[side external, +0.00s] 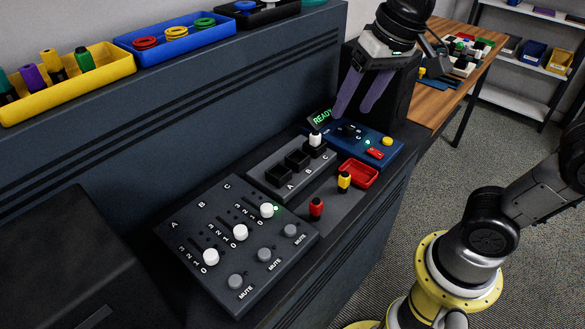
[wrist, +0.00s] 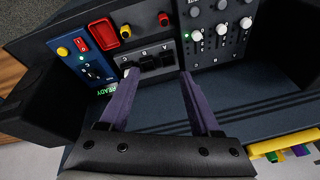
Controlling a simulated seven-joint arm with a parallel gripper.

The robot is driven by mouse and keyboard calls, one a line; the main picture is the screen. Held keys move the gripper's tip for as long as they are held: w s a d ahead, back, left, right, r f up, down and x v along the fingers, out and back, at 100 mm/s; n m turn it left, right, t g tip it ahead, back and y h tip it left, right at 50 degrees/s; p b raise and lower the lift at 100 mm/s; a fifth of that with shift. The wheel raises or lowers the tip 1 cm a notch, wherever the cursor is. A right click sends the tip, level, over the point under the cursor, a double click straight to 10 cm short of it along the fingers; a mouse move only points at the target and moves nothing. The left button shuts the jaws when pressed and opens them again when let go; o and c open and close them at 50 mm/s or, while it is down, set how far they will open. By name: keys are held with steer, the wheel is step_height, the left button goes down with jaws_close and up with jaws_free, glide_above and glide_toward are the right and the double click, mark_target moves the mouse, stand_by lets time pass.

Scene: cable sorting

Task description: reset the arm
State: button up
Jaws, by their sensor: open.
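My gripper (side external: 354,108) is open and empty, its two purple fingers pointing down above the back of the desk, near the blue control box (side external: 385,158). The blue box carries a yellow button (side external: 387,141), a red switch (side external: 375,153) and a green light. A small screen (side external: 322,118) reads READY.
A slider panel (side external: 190,230) with white knobs near 0 and grey MUTE buttons lies in front. Yellow (side external: 122,66) and blue (side external: 128,44) bins line the raised ledge.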

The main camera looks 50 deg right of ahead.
steer(key=s+d+f+n+t, duration=0.1)
steer(key=s+f+n, duration=0.1)
steer(key=s, duration=0.3)
steer(key=s+d+f+n+t, duration=0.1)
steer(key=s+d+f+n, duration=0.1)
steer(key=s+f, duration=0.2)
steer(key=shift+s+d+h, duration=0.3)
steer(key=shift+s, duration=0.25)
